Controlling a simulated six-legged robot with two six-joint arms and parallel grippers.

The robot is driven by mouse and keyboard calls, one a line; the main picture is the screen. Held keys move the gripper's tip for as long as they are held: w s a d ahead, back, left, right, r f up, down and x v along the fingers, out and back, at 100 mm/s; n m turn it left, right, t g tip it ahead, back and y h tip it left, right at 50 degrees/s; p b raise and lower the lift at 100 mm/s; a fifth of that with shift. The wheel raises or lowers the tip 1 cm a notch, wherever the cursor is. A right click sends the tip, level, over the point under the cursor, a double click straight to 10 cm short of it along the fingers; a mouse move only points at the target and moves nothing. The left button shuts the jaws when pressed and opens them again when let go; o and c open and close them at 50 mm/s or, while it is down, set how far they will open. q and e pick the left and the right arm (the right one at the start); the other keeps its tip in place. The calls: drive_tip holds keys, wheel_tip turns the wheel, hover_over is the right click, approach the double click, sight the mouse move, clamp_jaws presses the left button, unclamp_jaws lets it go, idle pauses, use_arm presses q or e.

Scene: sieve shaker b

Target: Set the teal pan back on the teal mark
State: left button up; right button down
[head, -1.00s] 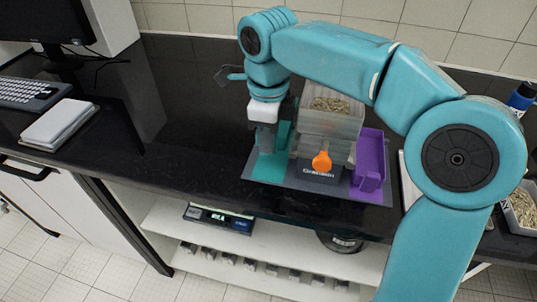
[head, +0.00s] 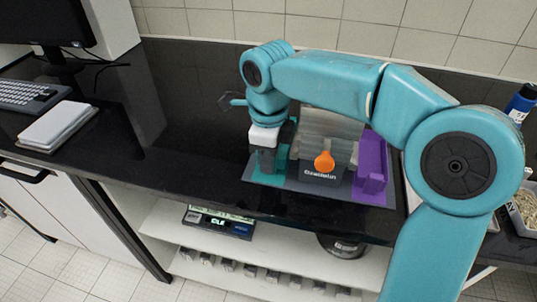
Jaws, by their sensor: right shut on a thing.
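My right gripper (head: 266,160) is low at the left side of the sieve shaker (head: 328,140), with its grey fingers pointing down. It is shut on the teal pan (head: 285,137), which is mostly hidden behind the fingers and wrist. Teal colour of the mark (head: 268,179) shows just below and around the fingertips, on the grey base mat. I cannot tell whether the pan touches the mark. My left gripper is not in view.
A purple pan (head: 371,165) stands right of the shaker, and an orange knob (head: 324,161) is on its front. A keyboard (head: 30,97) and white box (head: 58,126) lie at left. A scale (head: 220,222) sits on the shelf below. The dark counter between is clear.

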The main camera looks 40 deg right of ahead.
drive_tip(key=c, duration=1)
unclamp_jaws()
drive_tip(key=shift+r+p, duration=0.3)
drive_tip(key=shift+r, duration=0.1)
wheel_tip(320, 180, up, 12)
drive_tip(key=p, duration=0.3)
drive_tip(key=shift+r, duration=0.2)
drive_tip(key=shift+s+a, duration=0.1)
drive_tip(key=shift+s, duration=0.05)
